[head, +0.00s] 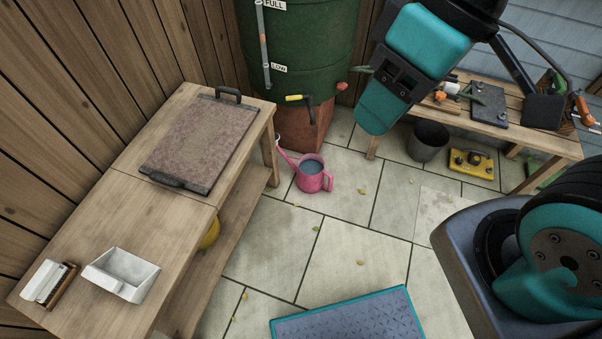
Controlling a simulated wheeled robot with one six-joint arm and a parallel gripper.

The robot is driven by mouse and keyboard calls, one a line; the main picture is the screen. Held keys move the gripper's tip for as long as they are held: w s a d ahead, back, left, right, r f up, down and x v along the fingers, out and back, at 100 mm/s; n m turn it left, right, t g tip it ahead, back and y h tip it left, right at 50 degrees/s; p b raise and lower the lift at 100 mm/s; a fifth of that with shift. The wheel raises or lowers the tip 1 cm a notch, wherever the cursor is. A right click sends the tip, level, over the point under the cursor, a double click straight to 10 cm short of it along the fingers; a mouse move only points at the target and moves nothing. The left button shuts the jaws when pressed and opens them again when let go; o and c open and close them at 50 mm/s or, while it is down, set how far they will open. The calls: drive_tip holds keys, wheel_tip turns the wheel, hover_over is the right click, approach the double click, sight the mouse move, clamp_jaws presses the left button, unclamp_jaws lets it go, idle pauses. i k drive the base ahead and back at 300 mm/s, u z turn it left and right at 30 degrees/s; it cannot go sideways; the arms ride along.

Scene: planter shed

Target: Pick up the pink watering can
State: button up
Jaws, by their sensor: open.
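The pink watering can (312,177) stands upright on the stone paving, in front of the brick base under the green water barrel. Its open top faces up and shows a grey-blue inside that looks like water. Its spout points up and left towards the bench, and its handle is on the right. My arm reaches in from the upper right, well above and to the right of the can. I cannot make out my gripper's fingers in this view.
A wooden bench (183,197) with a slab and white tray stands left of the can. The barrel (300,50) has a yellow-handled tap above it. A dark bucket (428,141) and yellow case (472,162) sit right. Paving in front is clear up to a teal-edged mat (350,320).

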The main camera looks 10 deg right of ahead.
sight(310, 171)
drive_tip(key=u, duration=0.2)
drive_tip(key=i, duration=1.05)
drive_tip(key=z, duration=0.2)
